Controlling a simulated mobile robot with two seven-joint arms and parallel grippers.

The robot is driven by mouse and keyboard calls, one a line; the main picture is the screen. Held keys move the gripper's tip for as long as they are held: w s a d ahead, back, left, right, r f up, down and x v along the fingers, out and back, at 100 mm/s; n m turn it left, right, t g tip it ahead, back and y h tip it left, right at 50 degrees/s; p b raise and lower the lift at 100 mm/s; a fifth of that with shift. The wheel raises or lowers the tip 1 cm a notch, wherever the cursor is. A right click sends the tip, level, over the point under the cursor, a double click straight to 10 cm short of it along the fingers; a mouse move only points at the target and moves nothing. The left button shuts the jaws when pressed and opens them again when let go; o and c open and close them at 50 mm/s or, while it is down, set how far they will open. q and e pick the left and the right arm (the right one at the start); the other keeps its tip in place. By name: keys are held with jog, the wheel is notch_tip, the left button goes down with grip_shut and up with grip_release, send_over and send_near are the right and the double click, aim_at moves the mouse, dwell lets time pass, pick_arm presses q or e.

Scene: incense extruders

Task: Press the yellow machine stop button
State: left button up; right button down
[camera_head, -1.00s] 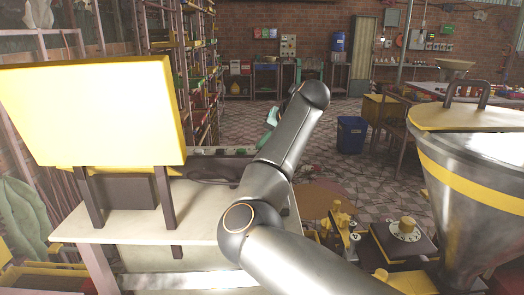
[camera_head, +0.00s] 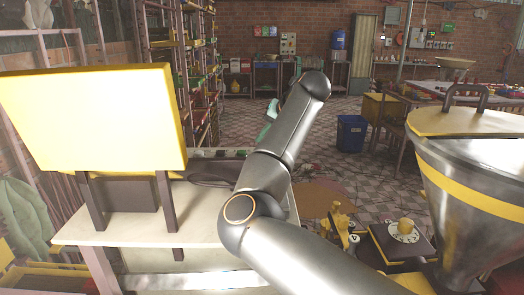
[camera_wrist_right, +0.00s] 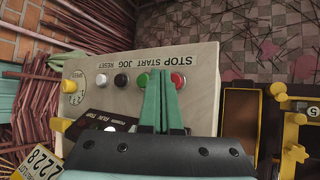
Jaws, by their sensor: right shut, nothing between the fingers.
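In the right wrist view a pale control panel (camera_wrist_right: 209,73) carries upside-down labels STOP, START, JOG and RESET. Its buttons stand in a row: a red button (camera_wrist_right: 178,80) at the STOP end, then green (camera_wrist_right: 142,81), black (camera_wrist_right: 121,81) and white (camera_wrist_right: 101,80). My right gripper (camera_wrist_right: 162,74) is shut and empty, its teal fingers over the panel between the green and red buttons. I cannot tell whether the fingertips touch anything. In the head view my right arm hides most of that gripper; only teal parts (camera_head: 270,117) show. My left gripper is out of view.
A yellow box on dark posts (camera_head: 90,118) stands on the white table (camera_head: 200,222). A steel hopper with yellow bands (camera_head: 475,160) is at right. A yellow dial (camera_wrist_right: 73,88) sits at the panel's left end. A blue bin (camera_head: 351,134) stands on the floor.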

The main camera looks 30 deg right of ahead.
notch_tip(320, 180, up, 4)
jog(key=shift+r+p, duration=0.25)
jog(key=shift+p, duration=0.85)
